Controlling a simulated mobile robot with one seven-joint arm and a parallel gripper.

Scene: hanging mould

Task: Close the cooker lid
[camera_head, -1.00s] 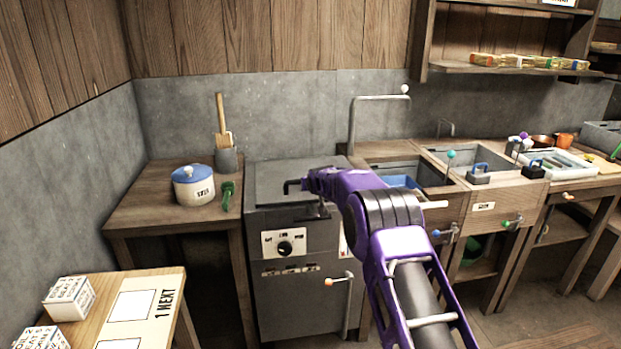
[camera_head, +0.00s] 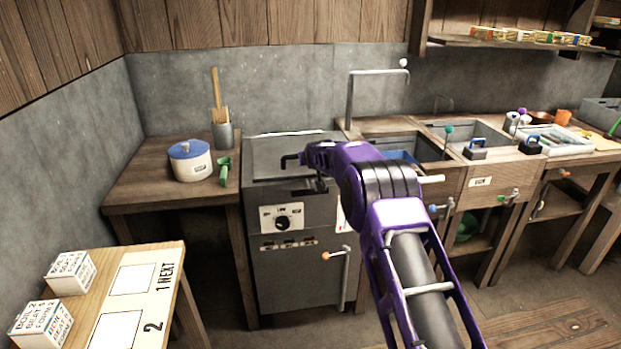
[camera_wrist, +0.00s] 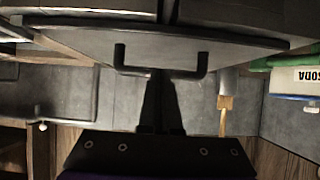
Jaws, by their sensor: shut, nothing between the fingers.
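The cooker (camera_head: 300,270) is a dark grey box with a knob panel on its front. Its dark lid (camera_head: 270,152) looks about flat on top in the head view. I cannot tell whether a gap is left under it. In the wrist view the lid (camera_wrist: 240,48) is a broad dark plate across the top, with a black bar handle (camera_wrist: 204,64). My gripper (camera_wrist: 160,82) is shut and empty, its dark fingers near the middle of the handle. I cannot tell whether they touch it. In the head view my purple wrist covers part of the lid's right side and the gripper.
A blue-lidded soda pot (camera_head: 190,162), a green scoop (camera_head: 225,170) and a grey utensil pot (camera_head: 222,136) stand on the left table. Sinks (camera_head: 470,155) lie to the right. A low table with white boxes (camera_head: 70,272) is front left.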

